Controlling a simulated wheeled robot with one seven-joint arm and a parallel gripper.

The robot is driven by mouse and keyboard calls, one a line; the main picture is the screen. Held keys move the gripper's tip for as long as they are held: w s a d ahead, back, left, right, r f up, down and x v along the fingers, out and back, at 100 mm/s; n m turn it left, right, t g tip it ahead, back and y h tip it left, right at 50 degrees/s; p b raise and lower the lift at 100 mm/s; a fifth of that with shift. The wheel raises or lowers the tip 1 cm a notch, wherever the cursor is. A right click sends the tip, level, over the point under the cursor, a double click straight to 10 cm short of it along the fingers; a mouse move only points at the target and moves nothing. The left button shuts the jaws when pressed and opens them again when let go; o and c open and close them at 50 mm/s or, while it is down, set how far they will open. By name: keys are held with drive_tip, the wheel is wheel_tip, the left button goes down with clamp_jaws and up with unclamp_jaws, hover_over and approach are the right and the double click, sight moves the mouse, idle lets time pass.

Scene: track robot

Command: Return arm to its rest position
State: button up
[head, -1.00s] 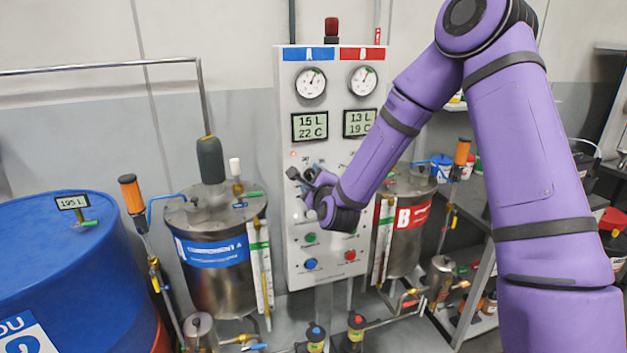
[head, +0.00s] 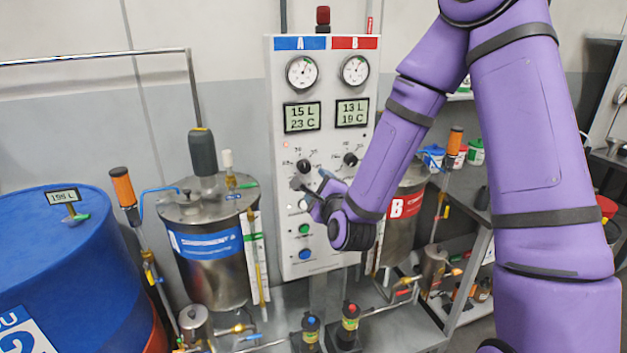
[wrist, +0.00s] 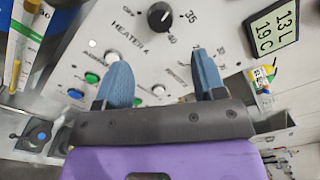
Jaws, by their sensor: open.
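My purple arm reaches in from the right in the head view. My gripper (head: 310,195) is in front of the control panel (head: 287,235), by its lower knobs and buttons. In the wrist view my gripper (wrist: 160,70) shows two blue fingers spread apart with nothing between them. The black heater knob (wrist: 160,17) is beyond the fingertips, apart from them. A green button (head: 304,229) and a blue button (head: 305,254) show below the gripper. My wrist hides the panel's lower right part.
Tank A (head: 215,280) stands left of the panel and tank B (head: 405,232) right of it, partly behind my arm. A blue drum (head: 70,250) is at far left. Pipes and valves (head: 310,330) run below the panel. A shelf (head: 470,270) stands at right.

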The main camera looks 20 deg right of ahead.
drive_tip(key=shift+s, duration=0.45)
drive_tip(key=shift+r, duration=0.1)
drive_tip(key=s+d+r+n+g, duration=0.2)
drive_tip(key=s+r+n+g, duration=0.65)
drive_tip(key=n, duration=0.75)
drive_tip(key=s+d+r+n+g, duration=0.2)
drive_tip(key=s+r+n, duration=0.2)
drive_tip(key=s, duration=0.7)
drive_tip(key=s+d+r+n+g, duration=0.2)
drive_tip(key=s+d+r+n, duration=0.1)
drive_tip(key=s, duration=0.8)
drive_tip(key=shift+s+r+n, duration=0.15)
drive_tip(key=shift+r+n, duration=0.35)
drive_tip(key=shift+r, duration=0.05)
